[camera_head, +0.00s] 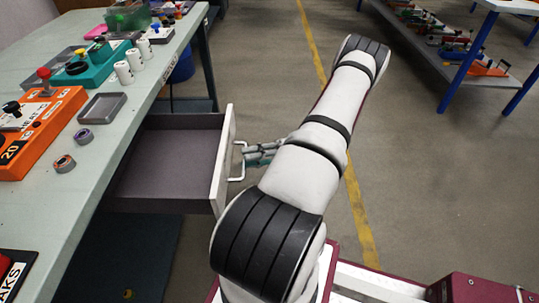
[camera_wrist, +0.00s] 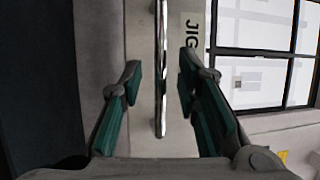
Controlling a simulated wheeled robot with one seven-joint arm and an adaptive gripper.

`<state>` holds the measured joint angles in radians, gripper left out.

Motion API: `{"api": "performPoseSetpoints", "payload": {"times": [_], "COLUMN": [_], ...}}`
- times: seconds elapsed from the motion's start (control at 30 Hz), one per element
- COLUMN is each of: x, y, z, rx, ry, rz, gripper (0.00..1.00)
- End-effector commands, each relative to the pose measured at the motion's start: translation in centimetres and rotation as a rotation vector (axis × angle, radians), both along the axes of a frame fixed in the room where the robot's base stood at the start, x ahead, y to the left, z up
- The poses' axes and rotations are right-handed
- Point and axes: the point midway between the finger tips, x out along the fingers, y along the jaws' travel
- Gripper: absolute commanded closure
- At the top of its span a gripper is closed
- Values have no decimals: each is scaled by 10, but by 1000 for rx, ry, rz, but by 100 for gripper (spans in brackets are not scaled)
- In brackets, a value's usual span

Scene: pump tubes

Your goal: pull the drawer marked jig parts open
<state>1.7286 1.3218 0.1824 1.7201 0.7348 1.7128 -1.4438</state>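The drawer (camera_head: 168,160) under the workbench stands pulled out, with an empty grey interior. Its white front (camera_head: 222,172) faces right and carries a bar handle (camera_head: 236,179). My gripper (camera_head: 250,155) is at this handle in the head view, partly covered by my arm. In the wrist view the metal handle bar (camera_wrist: 160,60) runs between my two green-padded fingers (camera_wrist: 160,88). A gap shows on each side of the bar, so the fingers are open around it. A label (camera_wrist: 192,35) reading "JIG" is on the front; the rest of it is hidden.
The workbench top (camera_head: 95,175) holds an orange box (camera_head: 45,125), a small grey tray (camera_head: 102,106), two rings and several white cylinders. A blue bin (camera_head: 182,68) stands beneath it. Floor right of the drawer is clear beyond my arm; a shelf (camera_head: 450,65) stands at the far right.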

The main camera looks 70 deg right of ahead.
Motion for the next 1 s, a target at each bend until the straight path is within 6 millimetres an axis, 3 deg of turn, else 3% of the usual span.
{"api": "performPoseSetpoints", "payload": {"times": [0.3, 0.5, 1.0], "x": [-47, -66, -72], "y": [-44, -61, -66], "z": [-13, -17, -18], "rx": [-2, -1, -1], "ry": [2, 1, 1], "rz": [-2, 0, 0], "gripper": [70, 70, 70]}}
